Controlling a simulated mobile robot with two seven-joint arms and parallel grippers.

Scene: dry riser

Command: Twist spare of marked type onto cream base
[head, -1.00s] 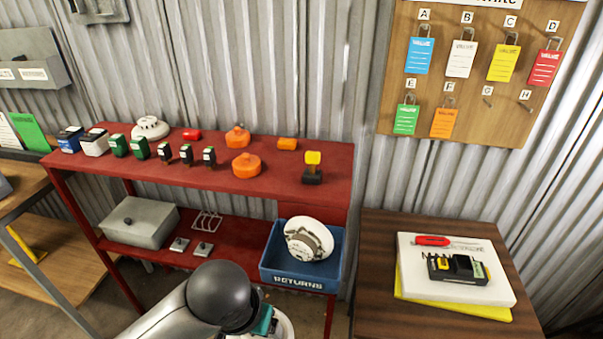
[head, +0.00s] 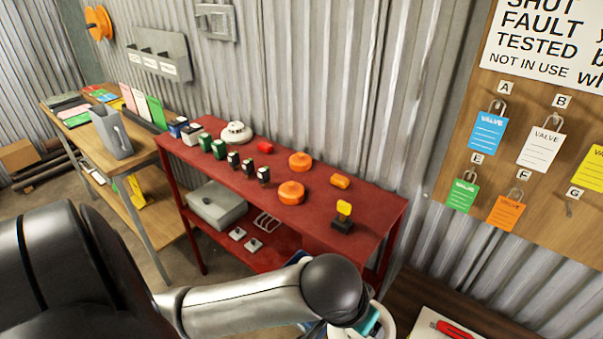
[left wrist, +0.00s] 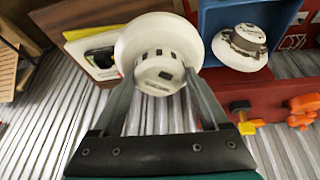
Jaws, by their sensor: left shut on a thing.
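My left gripper (left wrist: 158,82) is shut on a white round detector head (left wrist: 158,35). Both fingers press on its narrow, slotted neck, and its wide rim faces away from the wrist. In the head view, my arm hides most of it; part of the white rim (head: 389,326) shows at the bottom. Another white detector (head: 236,132) sits on the red shelf's top, at the back left. A further white detector with a grey-brown ring lies in the blue returns bin, seen in the left wrist view (left wrist: 240,45). I cannot make out a cream base. My right gripper is not in view.
The red shelf (head: 225,164) carries orange domes (head: 291,193), small green and black blocks, and a yellow-topped switch (head: 343,217). A wooden bench (head: 140,145) stands left. Valve tags hang on the board (head: 455,155). A dark table (head: 408,290) stands lower right.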

